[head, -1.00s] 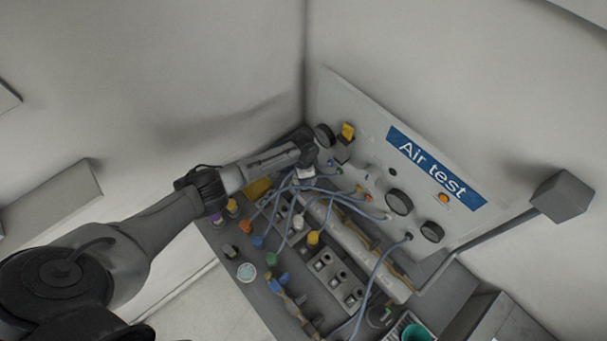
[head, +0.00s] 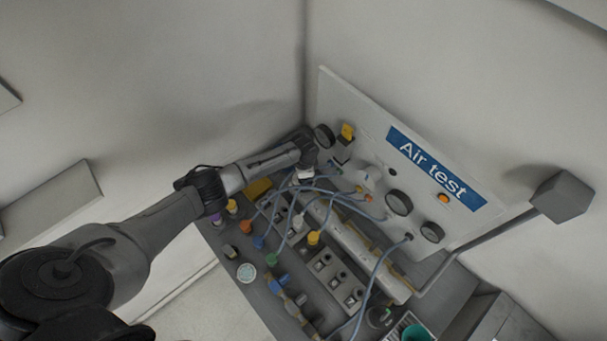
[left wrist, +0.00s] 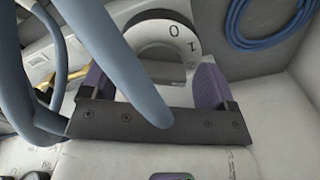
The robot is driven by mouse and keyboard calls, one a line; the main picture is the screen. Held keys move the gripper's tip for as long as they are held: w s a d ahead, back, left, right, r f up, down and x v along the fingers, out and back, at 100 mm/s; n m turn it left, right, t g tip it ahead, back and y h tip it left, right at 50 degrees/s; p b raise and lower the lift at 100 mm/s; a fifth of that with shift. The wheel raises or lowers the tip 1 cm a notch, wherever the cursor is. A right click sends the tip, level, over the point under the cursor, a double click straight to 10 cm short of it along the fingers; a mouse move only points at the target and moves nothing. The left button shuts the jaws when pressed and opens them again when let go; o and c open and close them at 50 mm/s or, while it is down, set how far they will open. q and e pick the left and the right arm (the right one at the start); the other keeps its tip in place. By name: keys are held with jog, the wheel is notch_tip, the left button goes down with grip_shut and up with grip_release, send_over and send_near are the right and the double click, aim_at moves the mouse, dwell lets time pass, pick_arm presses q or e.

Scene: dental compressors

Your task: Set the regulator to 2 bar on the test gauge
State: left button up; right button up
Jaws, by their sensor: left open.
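A round dial (left wrist: 168,40) with a white rim marked 0, 1 and 2 shows at the top of the left wrist view; it looks like the regulator knob. My left gripper (left wrist: 152,85) is open, with one purple finger pad on each side of the dial's lower part. Contact cannot be told. A thick blue hose crosses in front and hides part of the dial. In the head view my left gripper (head: 307,174) is at the panel's lower left, and its fingers are hard to make out. Dark round gauges (head: 398,202) sit on the panel; their readings are not legible.
The white "Air test" panel (head: 350,100) stands behind a grey bench. Several blue hoses (head: 375,275) loop over the bench close to my gripper. Coloured fittings (head: 313,238) and a row of sockets (head: 335,280) crowd the bench. A grey box on an arm (head: 563,195) juts out at right.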

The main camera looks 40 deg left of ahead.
pick_arm(q)
jog(key=shift+r, duration=0.1)
jog(key=shift+r, duration=0.35)
notch_tip(320, 180, up, 13)
dwell(0.3)
dwell(0.5)
